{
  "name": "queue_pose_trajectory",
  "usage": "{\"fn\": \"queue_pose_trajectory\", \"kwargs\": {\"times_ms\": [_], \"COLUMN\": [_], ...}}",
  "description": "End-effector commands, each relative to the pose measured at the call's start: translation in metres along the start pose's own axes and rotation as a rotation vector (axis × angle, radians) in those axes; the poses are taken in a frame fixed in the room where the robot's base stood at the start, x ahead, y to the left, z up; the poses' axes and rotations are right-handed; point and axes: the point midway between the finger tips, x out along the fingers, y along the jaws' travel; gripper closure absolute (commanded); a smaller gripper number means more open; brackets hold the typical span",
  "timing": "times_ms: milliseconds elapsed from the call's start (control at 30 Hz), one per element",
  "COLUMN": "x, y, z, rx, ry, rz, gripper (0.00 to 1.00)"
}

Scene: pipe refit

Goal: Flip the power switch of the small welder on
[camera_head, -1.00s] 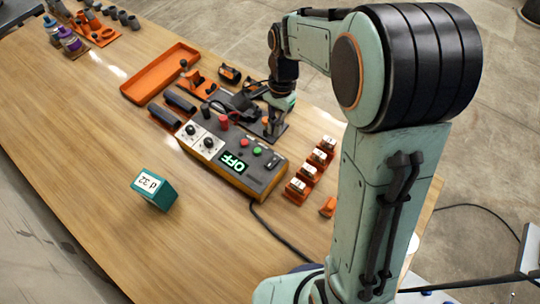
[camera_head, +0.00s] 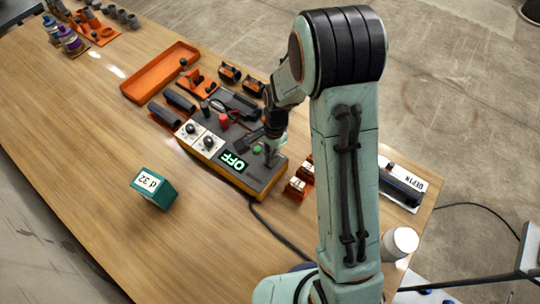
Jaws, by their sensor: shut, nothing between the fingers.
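The small welder (camera_head: 231,181) is a dark grey box with an orange-yellow lower body on the wooden table. Its lit display (camera_head: 234,162) reads OFF in green. Two black knobs sit on white dials (camera_head: 200,143) at its left end. A green button (camera_head: 257,149) shows on its right part. My gripper (camera_head: 269,156) is shut and empty, pointing down over the welder's right end, close to the top panel. I cannot tell whether it touches the panel. The gripper hides part of that end, and I cannot make out the power switch for certain.
An orange tray (camera_head: 160,73) and dark cylinders (camera_head: 179,101) lie behind the welder. Orange blocks (camera_head: 297,188) stand to its right, partly behind my arm. A teal box (camera_head: 153,188) stands in front. The table's left front is clear.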

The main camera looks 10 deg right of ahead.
Motion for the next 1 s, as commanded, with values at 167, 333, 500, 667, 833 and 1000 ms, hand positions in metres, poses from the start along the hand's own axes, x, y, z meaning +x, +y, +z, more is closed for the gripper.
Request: {"fn": "queue_pose_trajectory", "kwargs": {"times_ms": [167,333,500,667,833,1000], "x": [0.005,0.004,0.004,0.001,-0.002,-0.002], "y": [0.000,-0.001,-0.001,0.000,0.000,0.000], "z": [0.003,0.001,-0.001,-0.008,-0.014,-0.014], "rx": [-0.002,0.003,0.003,0.005,0.005,0.003], "ry": [0.041,0.046,0.046,0.047,0.046,0.045], "rz": [0.003,-0.001,-0.001,-0.001,-0.001,0.000], "gripper": [1.00,1.00,1.00,1.00,1.00,1.00]}}
